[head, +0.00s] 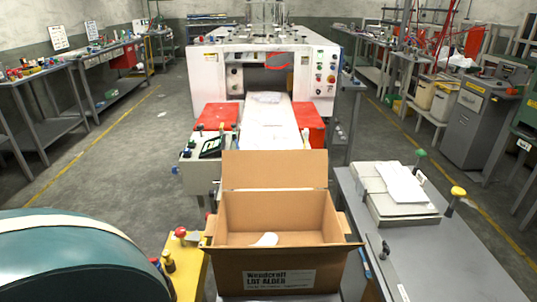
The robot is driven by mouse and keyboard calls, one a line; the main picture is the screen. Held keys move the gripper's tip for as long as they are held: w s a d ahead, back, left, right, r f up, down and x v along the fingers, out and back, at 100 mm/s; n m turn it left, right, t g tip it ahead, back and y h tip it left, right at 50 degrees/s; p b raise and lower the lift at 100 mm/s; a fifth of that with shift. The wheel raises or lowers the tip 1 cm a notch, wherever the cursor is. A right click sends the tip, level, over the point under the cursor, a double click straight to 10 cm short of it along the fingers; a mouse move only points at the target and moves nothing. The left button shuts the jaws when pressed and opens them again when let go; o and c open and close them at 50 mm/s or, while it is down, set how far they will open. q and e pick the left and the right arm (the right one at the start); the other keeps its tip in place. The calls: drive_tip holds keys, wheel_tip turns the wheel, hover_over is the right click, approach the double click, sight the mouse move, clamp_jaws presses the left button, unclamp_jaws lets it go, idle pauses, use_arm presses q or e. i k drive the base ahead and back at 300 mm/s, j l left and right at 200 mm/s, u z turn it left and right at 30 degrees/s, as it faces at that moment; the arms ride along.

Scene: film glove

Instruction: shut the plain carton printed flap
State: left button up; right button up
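The plain brown carton (276,206) stands open at the bottom centre of the head view. Its far flap (274,169) stands up, leaning back, and looks blank. Its near side (225,272) carries a printed label with "Woodcraft" and "LOT ALDER"; I cannot tell whether this is a flap hanging down or the wall itself. Narrow parts of side flaps show at the left (209,226) and right (344,226). A small white item (266,239) shows inside near the front edge. Neither of my grippers is in view.
A grey table (455,262) at right holds a grey case (399,208) with papers and green and yellow knobs. A large green rounded thing (70,262) and a yellow stand (187,265) are at left. A white machine (208,75) stands behind.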

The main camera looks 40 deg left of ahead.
sight(291, 169)
drive_tip(key=k+j, duration=0.15)
drive_tip(key=k, duration=0.35)
drive_tip(key=k+j+z, duration=0.1)
drive_tip(key=k, duration=0.35)
drive_tip(key=k+j+z, duration=0.15)
drive_tip(key=k+j, duration=0.8)
drive_tip(key=j, duration=0.2)
drive_tip(key=k+j, duration=0.2)
drive_tip(key=k+j+z, duration=0.1)
drive_tip(key=j, duration=0.35)
drive_tip(key=k+j, duration=0.1)
drive_tip(key=j, duration=0.45)
drive_tip(key=j+z, duration=0.15)
drive_tip(key=j, duration=0.4)
drive_tip(key=i+j, duration=0.1)
drive_tip(key=j, duration=0.25)
drive_tip(key=i+j+z, duration=0.1)
drive_tip(key=j, duration=0.25)
drive_tip(key=i+j, duration=0.15)
drive_tip(key=j, duration=0.2)
drive_tip(key=i+j, duration=0.4)
drive_tip(key=i, duration=0.2)
drive_tip(key=i+j, duration=0.1)
drive_tip(key=j, duration=0.2)
drive_tip(key=i+j+z, duration=0.15)
drive_tip(key=j, duration=0.15)
drive_tip(key=i+j, duration=0.1)
drive_tip(key=j, duration=0.25)
drive_tip(key=i+j+z, duration=0.1)
drive_tip(key=j, duration=0.2)
